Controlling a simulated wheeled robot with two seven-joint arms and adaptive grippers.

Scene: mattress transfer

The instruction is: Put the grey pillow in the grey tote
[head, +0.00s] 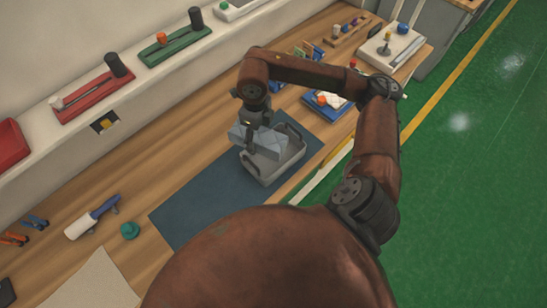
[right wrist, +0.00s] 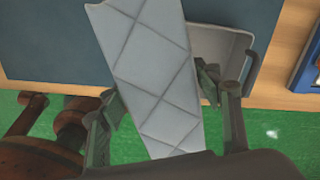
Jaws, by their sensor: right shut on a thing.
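The grey pillow (head: 243,136) is a light grey quilted pad with diagonal seams. My right gripper (head: 251,138) is shut on it and holds it tilted at the left side of the grey tote (head: 265,178). In the right wrist view the pillow (right wrist: 158,75) fills the middle between the fingers of my right gripper (right wrist: 155,95) and covers part of the tote (right wrist: 240,62). The tote is an open box with handles on a dark blue mat. I cannot tell whether the pillow's lower edge is inside the tote. My left gripper is not in view.
The blue mat (head: 190,205) lies on a wooden bench (head: 180,110). A blue tray with small items (head: 326,101) stands behind and right of the tote. A green knob (head: 130,230) and a white-and-blue tool (head: 92,218) lie at the left. A ledge with coloured trays runs along the back.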

